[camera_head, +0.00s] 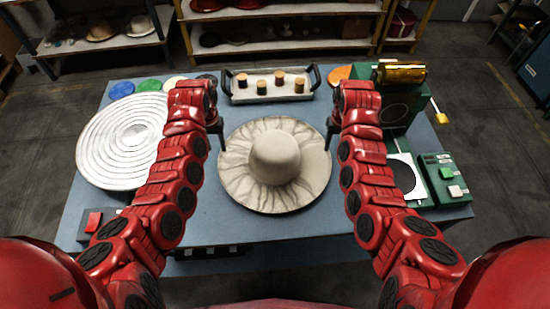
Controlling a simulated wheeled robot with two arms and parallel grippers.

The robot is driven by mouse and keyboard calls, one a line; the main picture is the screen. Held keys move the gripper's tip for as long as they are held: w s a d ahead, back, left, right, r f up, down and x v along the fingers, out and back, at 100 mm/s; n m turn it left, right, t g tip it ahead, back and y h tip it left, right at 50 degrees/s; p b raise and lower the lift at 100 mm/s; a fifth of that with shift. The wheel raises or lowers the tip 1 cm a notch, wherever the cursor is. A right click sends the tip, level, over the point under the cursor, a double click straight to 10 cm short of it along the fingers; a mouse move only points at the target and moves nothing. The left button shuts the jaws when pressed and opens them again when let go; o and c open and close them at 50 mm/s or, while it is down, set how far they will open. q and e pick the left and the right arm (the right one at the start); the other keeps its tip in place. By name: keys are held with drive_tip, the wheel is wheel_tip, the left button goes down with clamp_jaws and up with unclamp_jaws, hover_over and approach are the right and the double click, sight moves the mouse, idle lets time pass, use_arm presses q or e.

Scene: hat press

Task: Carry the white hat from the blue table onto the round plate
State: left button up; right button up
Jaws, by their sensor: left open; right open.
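The white hat (275,158) lies brim down in the middle of the blue table (250,228), with its crown up. The round plate (130,140), pale with concentric rings, is on the left side of the table. My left gripper (221,140) is at the hat's left brim edge, pointing down, open. My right gripper (330,138) is at the hat's right brim edge, pointing down, open. I cannot tell whether either one touches the brim. My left arm hides part of the plate's right edge.
A tray with several spools (270,84) stands behind the hat. A green machine (403,105) and a green control box (444,178) are at the right. A red button box (94,222) is at the front left. Coloured discs (149,85) lie behind the plate.

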sight(220, 158)
use_arm(q)
wheel_tip(220, 158, down, 6)
drive_tip(key=shift+f, duration=0.25)
use_arm(e)
wheel_tip(220, 158, down, 6)
drive_tip(key=shift+f, duration=0.25)
use_arm(q)
drive_tip(key=shift+s, duration=0.1)
clamp_jaws()
use_arm(e)
clamp_jaws()
